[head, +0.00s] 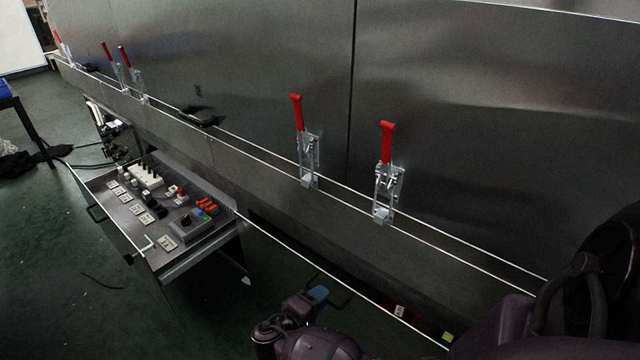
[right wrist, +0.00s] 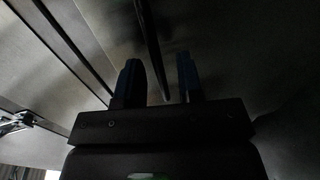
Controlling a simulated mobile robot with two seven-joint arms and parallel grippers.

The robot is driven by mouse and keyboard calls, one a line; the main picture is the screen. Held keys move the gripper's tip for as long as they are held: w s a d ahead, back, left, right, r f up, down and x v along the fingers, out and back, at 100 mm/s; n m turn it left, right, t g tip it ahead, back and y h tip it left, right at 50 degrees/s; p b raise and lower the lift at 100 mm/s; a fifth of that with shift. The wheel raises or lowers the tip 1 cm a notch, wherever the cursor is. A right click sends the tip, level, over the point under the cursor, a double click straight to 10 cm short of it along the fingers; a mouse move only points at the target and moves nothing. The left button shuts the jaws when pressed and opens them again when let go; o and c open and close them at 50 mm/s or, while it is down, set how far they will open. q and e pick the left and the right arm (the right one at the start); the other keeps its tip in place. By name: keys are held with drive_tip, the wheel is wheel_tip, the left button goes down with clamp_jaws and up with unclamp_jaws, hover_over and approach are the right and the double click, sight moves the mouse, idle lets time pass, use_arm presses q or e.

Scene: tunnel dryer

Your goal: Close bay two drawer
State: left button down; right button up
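A drawer front with a bright top edge (head: 335,272) stands along the foot of the dryer. A dark gap behind this edge suggests it is partly open; I cannot read a bay number. My right gripper (head: 318,294) is low in front of it, beside a dark bar handle. In the right wrist view, the blue-tipped fingers of the right gripper (right wrist: 158,80) are apart. A dark bar (right wrist: 153,45) shows between them, apparently the handle; I cannot tell whether they touch it. My left gripper is not in view.
Another drawer (head: 178,262) is pulled far out at the left, holding switches and sockets. Red-handled toggle clamps (head: 387,160) line the dryer wall (head: 440,90). A dark table (head: 28,125) stands at the far left.

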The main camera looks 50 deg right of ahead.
drive_tip(key=shift+w+d+f, duration=0.1)
drive_tip(key=shift+d, duration=0.55)
drive_tip(key=shift+c, duration=0.3)
clamp_jaws()
